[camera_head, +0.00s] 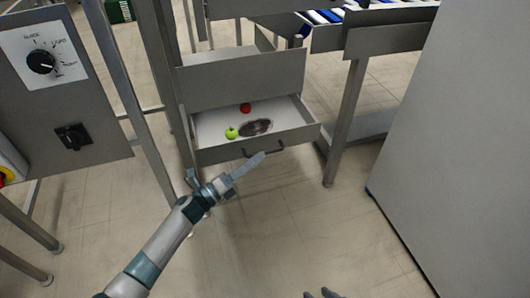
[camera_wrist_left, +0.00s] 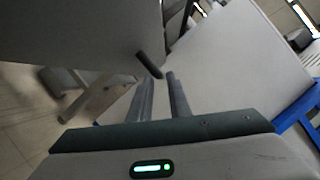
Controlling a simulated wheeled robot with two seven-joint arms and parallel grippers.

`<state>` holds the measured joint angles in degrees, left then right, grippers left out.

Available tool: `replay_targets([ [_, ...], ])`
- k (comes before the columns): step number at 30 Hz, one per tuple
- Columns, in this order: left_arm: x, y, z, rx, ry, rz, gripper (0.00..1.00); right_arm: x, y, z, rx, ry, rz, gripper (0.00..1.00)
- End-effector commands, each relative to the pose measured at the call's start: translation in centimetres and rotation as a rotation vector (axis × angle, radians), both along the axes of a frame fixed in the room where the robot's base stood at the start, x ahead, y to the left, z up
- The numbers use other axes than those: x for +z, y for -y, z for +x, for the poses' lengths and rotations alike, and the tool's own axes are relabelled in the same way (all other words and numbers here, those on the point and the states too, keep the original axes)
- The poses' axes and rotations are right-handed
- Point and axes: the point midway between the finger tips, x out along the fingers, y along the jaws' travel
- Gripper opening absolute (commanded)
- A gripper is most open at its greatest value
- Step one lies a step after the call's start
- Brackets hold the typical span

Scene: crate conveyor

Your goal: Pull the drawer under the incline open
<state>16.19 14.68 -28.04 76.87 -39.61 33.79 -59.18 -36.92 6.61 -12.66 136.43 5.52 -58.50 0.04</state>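The grey drawer (camera_head: 215,155) under the incline stands open, pulled out towards me, with its pale inside showing. It holds a red round thing (camera_head: 245,108), a green apple (camera_head: 231,133) and a dark oval thing (camera_head: 256,127). The dark bar handle (camera_head: 280,147) is on its front; it also shows in the left wrist view (camera_wrist_left: 150,65). My left gripper (camera_head: 262,154) has its fingertips at the handle. In the left wrist view its fingers (camera_wrist_left: 161,77) are apart, with a gap wider than the bar. Only the tips of my right gripper (camera_head: 322,293) show at the bottom edge, apart and empty.
A control panel (camera_head: 95,105) with a dial and a switch stands at the left. A large grey panel (camera_head: 455,150) blocks the right side. A frame leg (camera_head: 345,130) stands right of the drawer. The floor (camera_head: 290,225) in front is clear.

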Motion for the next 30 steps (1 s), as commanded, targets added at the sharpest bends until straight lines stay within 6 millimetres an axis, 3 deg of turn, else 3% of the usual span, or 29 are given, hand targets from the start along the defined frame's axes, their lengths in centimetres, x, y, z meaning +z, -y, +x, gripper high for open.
replay_targets([
  [9,0.8,2.9,2.2,0.000,0.000,0.000,0.17,0.0,0.0,0.0,-0.002,-0.001,0.001,0.31],
  [21,0.9,3.2,2.5,0.000,0.000,0.000,0.17,0.0,0.0,0.1,-0.002,0.000,0.001,0.31],
  [24,0.9,3.2,2.5,0.000,0.000,0.000,0.00,0.0,0.0,0.1,-0.002,0.000,0.001,0.31],
  [30,0.9,3.2,2.4,0.000,0.000,0.000,0.00,0.0,0.0,0.1,-0.001,0.000,0.001,0.31],
])
